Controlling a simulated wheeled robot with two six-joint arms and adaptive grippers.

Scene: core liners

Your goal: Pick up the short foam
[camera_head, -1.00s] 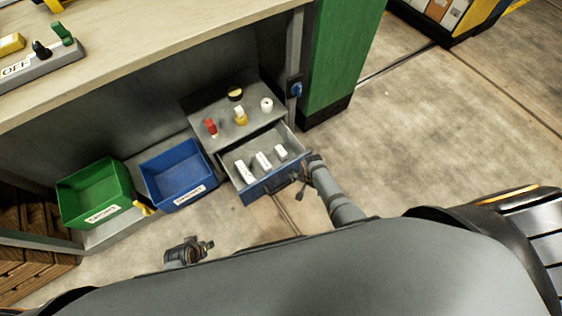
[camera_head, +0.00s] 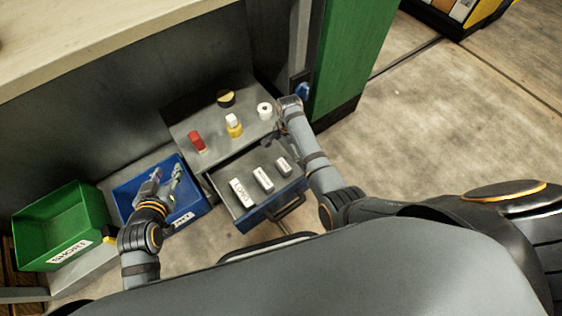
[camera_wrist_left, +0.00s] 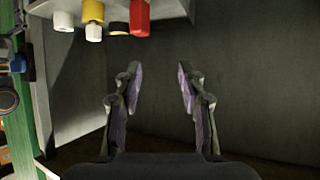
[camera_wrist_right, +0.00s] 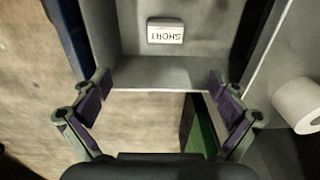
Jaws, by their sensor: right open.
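The short foam is a small white block (camera_head: 283,166) at the right of a row in the open drawer (camera_head: 245,220). In the right wrist view the short foam (camera_wrist_right: 165,35) lies on the grey drawer floor, its SHORT label upside down. My right gripper (camera_head: 271,137) is above the drawer's right back corner, beside the foam. In its wrist view the right gripper (camera_wrist_right: 162,100) is open and empty, with the foam beyond the fingertips. My left gripper (camera_head: 168,178) is over the blue bin. Its wrist view shows the left gripper (camera_wrist_left: 158,75) open and empty.
Two other white foams (camera_head: 240,192) (camera_head: 263,179) lie in the drawer. A red item (camera_head: 196,142), a yellow bottle (camera_head: 233,128), a white roll (camera_head: 265,111) and a black-yellow roll (camera_head: 226,98) stand on the cabinet top. A green bin (camera_head: 45,215) labelled SHORT stands left of the blue bin (camera_head: 124,200).

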